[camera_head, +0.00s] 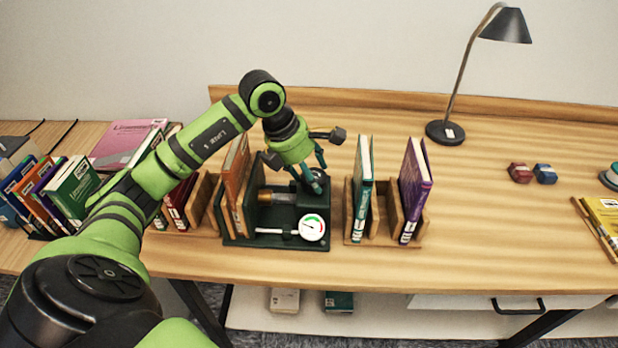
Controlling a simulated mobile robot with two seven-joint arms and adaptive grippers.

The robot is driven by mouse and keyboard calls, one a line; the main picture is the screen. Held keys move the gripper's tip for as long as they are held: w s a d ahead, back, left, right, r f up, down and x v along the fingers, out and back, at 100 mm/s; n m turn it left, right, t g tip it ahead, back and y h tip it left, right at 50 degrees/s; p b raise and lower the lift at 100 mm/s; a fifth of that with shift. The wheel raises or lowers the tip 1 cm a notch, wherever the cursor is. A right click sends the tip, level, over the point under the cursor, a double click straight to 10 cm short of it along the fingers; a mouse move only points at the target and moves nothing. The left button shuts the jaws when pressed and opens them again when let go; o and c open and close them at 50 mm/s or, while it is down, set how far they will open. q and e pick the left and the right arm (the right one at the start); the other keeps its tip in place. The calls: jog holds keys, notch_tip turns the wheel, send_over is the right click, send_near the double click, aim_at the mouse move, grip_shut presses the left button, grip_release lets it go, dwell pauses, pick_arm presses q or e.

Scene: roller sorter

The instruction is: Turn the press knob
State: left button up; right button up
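The dark green press (290,240) stands on the table in the middle of the view. It has a brass-coloured cylinder (265,196) and a round white dial gauge (312,228) at its front. A book with an orange cover (236,172) stands at its left side. A dark rounded knob (320,178) shows at the press's upper right, partly hidden by my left gripper. My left gripper (316,172) reaches down to the knob with its teal fingers close around it. Whether they touch or grip it is unclear. My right gripper is not in view.
Wooden holders with upright books stand on both sides, including a teal book (362,185) and a purple book (415,190) close on the right. A black lamp (445,132) stands behind. The table between the purple book and the red block (519,172) is clear.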

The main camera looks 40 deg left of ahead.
pick_arm(q)
jog(key=m+b, duration=0.1)
jog(key=m+h+b, duration=0.1)
jog(key=m, duration=0.1)
jog(key=shift+w+m+g, duration=0.2)
jog(key=shift+m+g, duration=0.1)
jog(key=shift+g, duration=0.1)
jog(key=shift+w+d+r+m+g+h+b, duration=0.15)
jog(key=shift+m+g+b, duration=0.2)
jog(key=shift+m, duration=0.65)
jog(key=shift+s+a+f+m+g+h+b, duration=0.15)
jog(key=shift+m+g, duration=0.3)
jog(key=shift+m, duration=0.55)
jog(key=shift+w+d+r, duration=0.1)
jog(key=shift+c, duration=0.2)
jog(key=o, duration=1.1)
jog(key=shift+o, duration=0.2)
jog(key=shift+d, duration=0.25)
